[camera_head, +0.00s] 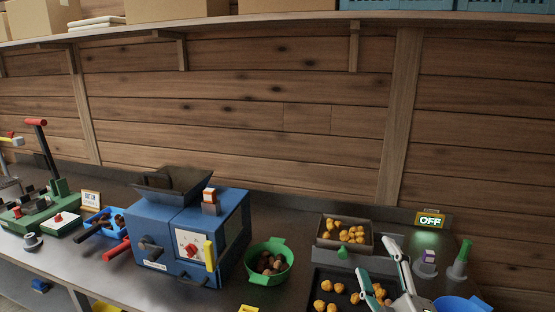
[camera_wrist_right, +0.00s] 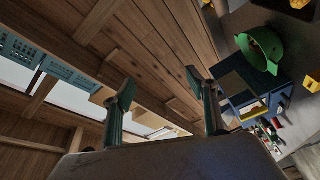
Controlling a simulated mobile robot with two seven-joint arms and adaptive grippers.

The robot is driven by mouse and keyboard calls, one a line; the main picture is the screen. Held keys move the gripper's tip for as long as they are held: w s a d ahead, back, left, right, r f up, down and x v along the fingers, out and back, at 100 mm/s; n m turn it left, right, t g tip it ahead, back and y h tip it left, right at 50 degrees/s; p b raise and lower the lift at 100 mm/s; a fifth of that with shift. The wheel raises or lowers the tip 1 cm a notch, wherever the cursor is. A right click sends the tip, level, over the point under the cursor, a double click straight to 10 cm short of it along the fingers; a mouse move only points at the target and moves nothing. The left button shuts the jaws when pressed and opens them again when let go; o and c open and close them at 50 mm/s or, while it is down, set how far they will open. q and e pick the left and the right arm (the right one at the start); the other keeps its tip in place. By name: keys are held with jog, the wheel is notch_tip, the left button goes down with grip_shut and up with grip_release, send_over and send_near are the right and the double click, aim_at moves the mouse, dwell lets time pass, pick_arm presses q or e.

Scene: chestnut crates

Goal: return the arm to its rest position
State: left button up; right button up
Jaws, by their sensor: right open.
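My right gripper (camera_head: 380,267) is at the lower right of the head view, over the near side of the counter by a dark tray (camera_head: 318,285) of orange-brown chestnuts. Its two pale fingers are spread apart, with nothing between them. In the right wrist view, the open fingers (camera_wrist_right: 160,84) point toward the plank wall, with empty space between them. The rest of my right arm is mostly out of the head view. My left gripper does not show in either view.
A blue machine (camera_head: 232,240) with a dark hopper stands on the counter. A green colander (camera_head: 283,275) holds dark chestnuts. A crate (camera_head: 321,241) of orange chestnuts, a lit OFF sign (camera_head: 430,220), a green bottle (camera_head: 459,262) and a blue bowl (camera_head: 460,304) lie near my right gripper.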

jog(key=s+d+f+m+g+h, duration=0.2)
jog(key=s+d+f+g, duration=0.25)
jog(key=s+f, duration=0.35)
jog(key=s+d+f+m+g+h, duration=0.1)
jog(key=s+d+f+m+g, duration=0.15)
jog(key=s+d+f, duration=0.5)
jog(key=s+d+f+m+g+h, duration=0.15)
jog(key=s+d+f+g, duration=0.3)
jog(key=f, duration=0.65)
pick_arm(q)
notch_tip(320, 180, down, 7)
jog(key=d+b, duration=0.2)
jog(key=b, duration=0.7)
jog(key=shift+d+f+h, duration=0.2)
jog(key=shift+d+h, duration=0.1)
pick_arm(e)
jog(key=a+f+m+t+y, duration=0.1)
jog(key=a+f+y, duration=0.2)
jog(key=a+f, duration=0.5)
jog(key=w+a+f+m+t+y, duration=0.1)
jog(key=a+f+t+y, duration=0.1)
jog(key=a+f, duration=0.6)
notch_tip(320, 180, down, 7)
jog(key=shift+a+f+m+y, duration=0.2)
jog(key=shift+a+m+y, duration=0.1)
jog(key=shift+y, duration=0.55)
jog(key=shift+w, duration=0.1)
